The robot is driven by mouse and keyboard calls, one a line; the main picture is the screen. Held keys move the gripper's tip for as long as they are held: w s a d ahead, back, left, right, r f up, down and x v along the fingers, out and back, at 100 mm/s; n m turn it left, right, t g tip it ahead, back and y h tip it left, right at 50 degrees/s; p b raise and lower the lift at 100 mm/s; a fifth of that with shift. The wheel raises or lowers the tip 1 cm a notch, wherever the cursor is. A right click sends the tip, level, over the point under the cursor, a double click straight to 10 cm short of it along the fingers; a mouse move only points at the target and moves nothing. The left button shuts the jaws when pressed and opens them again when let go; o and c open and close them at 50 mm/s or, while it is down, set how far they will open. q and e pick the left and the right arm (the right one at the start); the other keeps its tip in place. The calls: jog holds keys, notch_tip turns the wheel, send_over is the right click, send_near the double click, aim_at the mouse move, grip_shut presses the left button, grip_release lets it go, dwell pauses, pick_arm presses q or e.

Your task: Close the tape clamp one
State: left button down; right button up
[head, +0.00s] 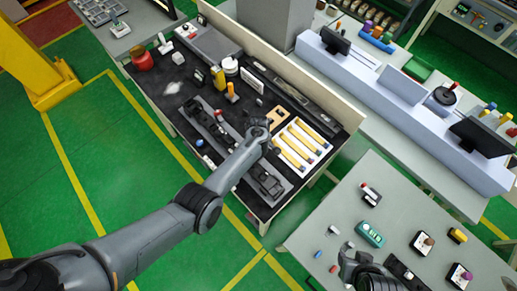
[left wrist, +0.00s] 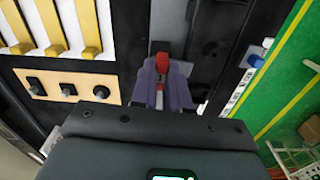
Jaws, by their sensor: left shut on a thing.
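The tape clamp's red part (left wrist: 162,61) shows at the tips of my left gripper (left wrist: 163,82) in the left wrist view. The purple-grey fingers are close together and shut on it. The clamp sits at a dark fixture with a pale metal piece beside it; the fingers hide its lower part, so I cannot tell how far the clamp is closed. In the head view my left arm reaches over the black-topped bench and hides its fingertips. My right gripper (head: 350,258) is over the grey table at the bottom; its finger gap is unclear.
A tan panel (left wrist: 40,84) with black knobs is left of the fingers. Dark fixtures, bottles and a red pot (head: 141,60) crowd the bench (head: 168,109). Green floor (head: 100,150) is clear.

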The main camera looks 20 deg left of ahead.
pick_arm(q)
jog(key=shift+n, duration=0.6)
jog(key=c, duration=1.1)
grip_release()
jog(key=shift+r, duration=0.1)
notch_tip(320, 180, up, 11)
jog(key=shift+f+p, duration=0.15)
jog(key=shift+p, duration=1.1)
